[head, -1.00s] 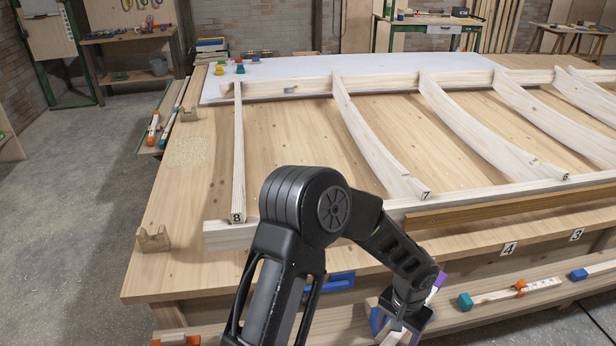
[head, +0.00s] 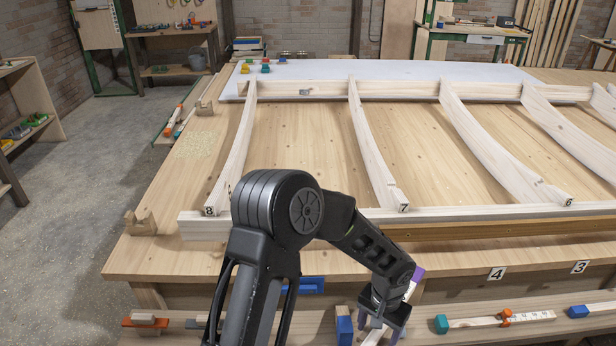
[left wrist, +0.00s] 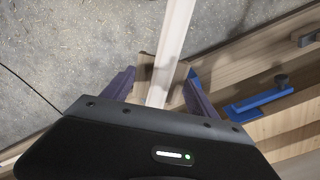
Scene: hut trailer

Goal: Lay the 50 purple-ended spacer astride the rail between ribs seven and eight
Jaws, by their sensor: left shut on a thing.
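My left gripper (head: 384,312) is shut on a pale wooden spacer with a purple end (head: 417,274), low in front of the bench's front edge. In the left wrist view the pale spacer (left wrist: 175,40) runs up between the dark fingers (left wrist: 158,88); its purple end does not show there. Rib seven (head: 372,150) and rib eight (head: 236,150) stand across the bench, their numbered ends at the near rail (head: 520,212). My arm hides part of that rail between them. The gripper is apart from the rail, nearer to me. The right gripper is out of view.
A lower front ledge holds a teal-ended spacer (head: 442,324), an orange tray (head: 145,321) and a blue-topped block (head: 344,325). A blue clamp (left wrist: 258,100) shows in the left wrist view. Bare bench top (head: 305,150) lies between the ribs. Open floor (head: 90,170) is at left.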

